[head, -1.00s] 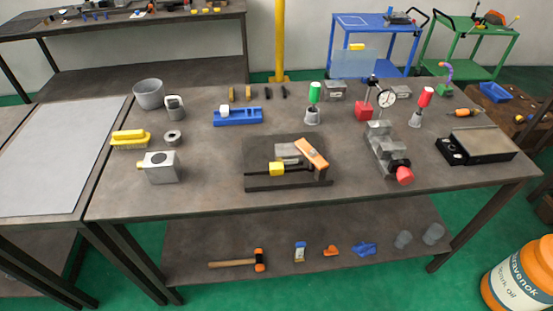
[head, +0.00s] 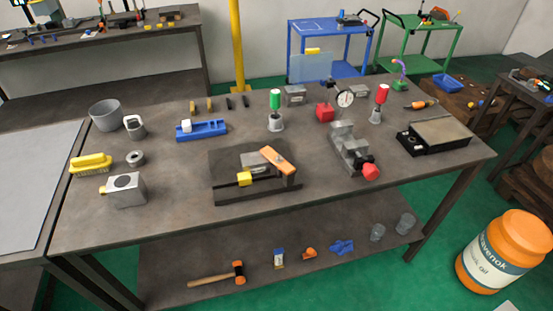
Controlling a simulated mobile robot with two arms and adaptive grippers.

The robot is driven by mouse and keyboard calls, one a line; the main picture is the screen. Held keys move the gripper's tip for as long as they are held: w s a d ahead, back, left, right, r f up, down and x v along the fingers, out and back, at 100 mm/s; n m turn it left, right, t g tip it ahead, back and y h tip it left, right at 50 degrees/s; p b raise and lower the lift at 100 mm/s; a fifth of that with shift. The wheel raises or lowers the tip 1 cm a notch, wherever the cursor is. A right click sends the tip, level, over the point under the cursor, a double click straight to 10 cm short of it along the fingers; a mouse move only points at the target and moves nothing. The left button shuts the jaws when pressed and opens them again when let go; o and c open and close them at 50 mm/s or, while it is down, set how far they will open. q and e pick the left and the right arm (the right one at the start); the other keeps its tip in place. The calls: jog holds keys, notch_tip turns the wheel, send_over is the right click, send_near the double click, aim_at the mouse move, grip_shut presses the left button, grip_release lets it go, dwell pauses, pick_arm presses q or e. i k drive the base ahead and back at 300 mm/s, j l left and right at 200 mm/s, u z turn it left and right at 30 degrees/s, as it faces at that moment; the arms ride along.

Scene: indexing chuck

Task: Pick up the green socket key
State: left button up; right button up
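The green socket key (head: 275,99) stands upright in a grey metal holder (head: 275,123) towards the back middle of the workbench (head: 330,222). Only its green handle shows clearly; its lower end is hidden in the holder. A similar key with a red handle (head: 382,93) stands in another grey holder (head: 375,116) further right. Neither of my grippers is in view.
A dark fixture with an orange handle (head: 275,159) sits in front of the green key. A dial gauge (head: 345,98) with a red base (head: 325,112) and a grey vise-like block (head: 348,146) stand to its right.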

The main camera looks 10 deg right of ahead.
aim_at(275, 94)
jog(key=i+u, duration=0.7)
jog(key=k+l, duration=0.05)
jog(key=k, duration=0.05)
